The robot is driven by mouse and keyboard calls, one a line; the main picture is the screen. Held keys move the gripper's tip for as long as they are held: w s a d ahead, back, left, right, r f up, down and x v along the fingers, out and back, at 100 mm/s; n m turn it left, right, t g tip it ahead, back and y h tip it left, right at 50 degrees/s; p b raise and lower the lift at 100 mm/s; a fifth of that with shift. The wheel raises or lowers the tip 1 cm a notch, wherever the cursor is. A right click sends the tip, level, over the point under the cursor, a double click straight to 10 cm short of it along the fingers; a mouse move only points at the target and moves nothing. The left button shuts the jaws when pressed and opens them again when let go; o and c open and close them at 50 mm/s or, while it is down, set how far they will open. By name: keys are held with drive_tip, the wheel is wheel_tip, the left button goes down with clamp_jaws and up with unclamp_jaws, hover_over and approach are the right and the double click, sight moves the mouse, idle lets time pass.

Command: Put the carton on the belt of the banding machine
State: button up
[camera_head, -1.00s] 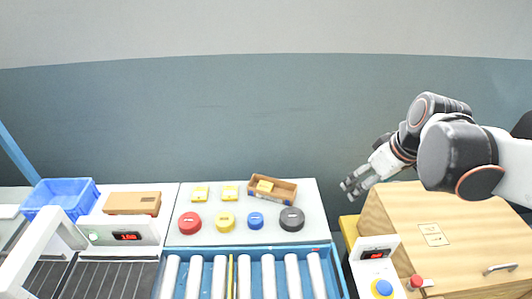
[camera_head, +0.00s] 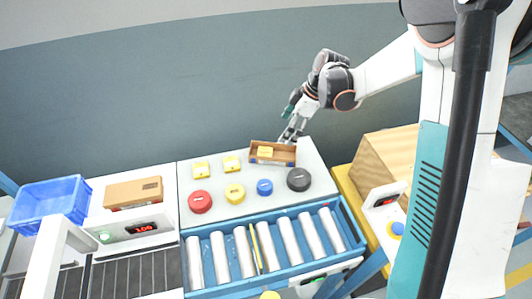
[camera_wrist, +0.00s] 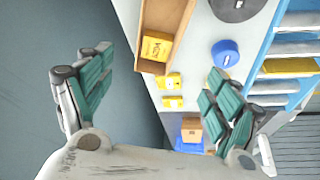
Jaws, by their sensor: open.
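The brown carton (camera_head: 133,192) lies flat on a white surface behind a red-lit display at the left. It also shows small in the wrist view (camera_wrist: 190,128), far off beyond the bench top. A dark slatted belt (camera_head: 128,270) runs in front of the display, with a white arch (camera_head: 50,250) at its left; I take these for the banding machine. My gripper (camera_head: 291,132) hangs at the far edge of the bench, by the wooden tray, well right of the carton. In the wrist view its fingers (camera_wrist: 157,78) are spread wide with nothing held between them.
The open wooden tray (camera_head: 285,160) with a yellow block is close to my gripper. Red (camera_head: 200,201), yellow, blue and black discs and two small yellow pieces stand on the bench. A blue bin (camera_head: 48,203) is left of the carton. White rollers (camera_head: 242,252) line the front; a wooden box (camera_head: 380,160) is right.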

drive_tip(key=b, duration=0.2)
approach(273, 151)
drive_tip(key=s+a, duration=0.1)
drive_tip(key=s+a+f, duration=0.1)
drive_tip(key=shift+s+a+f, duration=0.2)
drive_tip(key=shift+s+f, duration=0.05)
drive_tip(key=shift+s, duration=0.05)
drive_tip(key=b+x, duration=0.2)
drive_tip(key=x, duration=0.3)
drive_tip(key=shift+w+d+f, duration=0.1)
drive_tip(key=shift+w, duration=0.05)
drive_tip(key=c, duration=1.3)
drive_tip(key=shift+o, duration=0.2)
wheel_tip(273, 151, up, 20)
drive_tip(key=p, duration=0.5)
drive_tip(key=s+d+f+m+t+h+b, duration=0.1)
drive_tip(key=s+d+f+m+t+h, duration=0.15)
drive_tip(key=d+m, duration=0.5)
drive_tip(key=s+d+f+m+t+h+b, duration=0.1)
drive_tip(key=s+d+f+m+h+b, duration=0.1)
drive_tip(key=s+d+f+m, duration=0.35)
drive_tip(key=s+f+m, duration=0.2)
drive_tip(key=s+f, duration=0.1)
drive_tip(key=f, duration=0.2)
drive_tip(key=shift+s+d+m, duration=0.15)
drive_tip(key=shift+s+m, duration=0.15)
drive_tip(key=shift+m, duration=0.1)
